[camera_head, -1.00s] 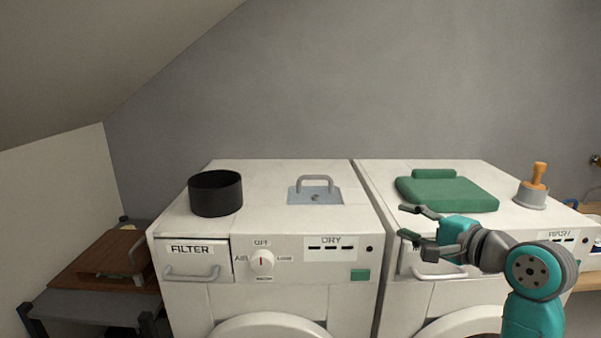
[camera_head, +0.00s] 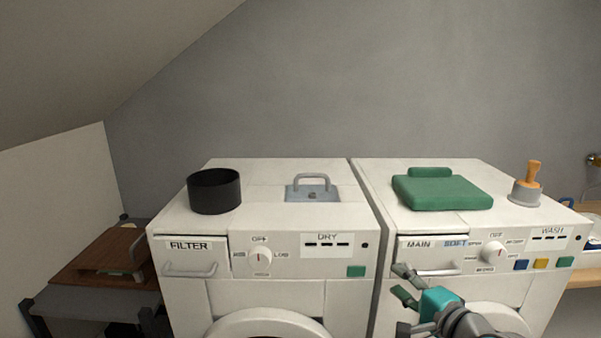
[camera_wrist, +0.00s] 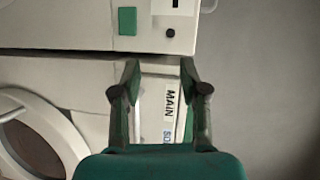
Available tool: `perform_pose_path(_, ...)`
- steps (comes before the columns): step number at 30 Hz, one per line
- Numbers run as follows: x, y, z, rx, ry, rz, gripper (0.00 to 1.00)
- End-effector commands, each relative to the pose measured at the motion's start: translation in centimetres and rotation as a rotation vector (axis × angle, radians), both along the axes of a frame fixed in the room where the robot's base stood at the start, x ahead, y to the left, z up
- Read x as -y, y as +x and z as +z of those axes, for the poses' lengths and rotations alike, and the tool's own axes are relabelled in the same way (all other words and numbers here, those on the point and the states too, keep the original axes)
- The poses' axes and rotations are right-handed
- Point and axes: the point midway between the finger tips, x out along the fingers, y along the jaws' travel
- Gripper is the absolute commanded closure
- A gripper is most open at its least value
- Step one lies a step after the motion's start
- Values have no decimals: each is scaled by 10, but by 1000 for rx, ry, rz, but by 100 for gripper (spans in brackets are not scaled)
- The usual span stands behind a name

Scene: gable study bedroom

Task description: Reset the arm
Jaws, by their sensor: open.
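My gripper (camera_head: 405,285) is open and empty, low in front of the washing machine (camera_head: 445,287) at the right of the head view. Its fingers point up and to the left, just below the drawer (camera_head: 432,257) labelled MAIN and SOFT. In the wrist view, my gripper (camera_wrist: 160,85) shows its two fingers spread, with the MAIN label (camera_wrist: 171,100) seen between them. I cannot tell whether a fingertip touches the machine.
The dryer (camera_head: 290,290) stands left of the washer, with a black pot (camera_head: 214,192) and a metal handled plate (camera_head: 312,190) on top. A side table (camera_head: 90,303) is far left.

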Motion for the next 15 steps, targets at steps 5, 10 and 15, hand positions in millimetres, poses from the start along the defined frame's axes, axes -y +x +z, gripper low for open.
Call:
perform_pose_path(5,-5,-29,-65,7,-79,-55,56)
perform_pose_path(10,-8,-64,-115,18,-177,-103,56)
perform_pose_path(15,-10,-105,-158,24,-291,-143,56)
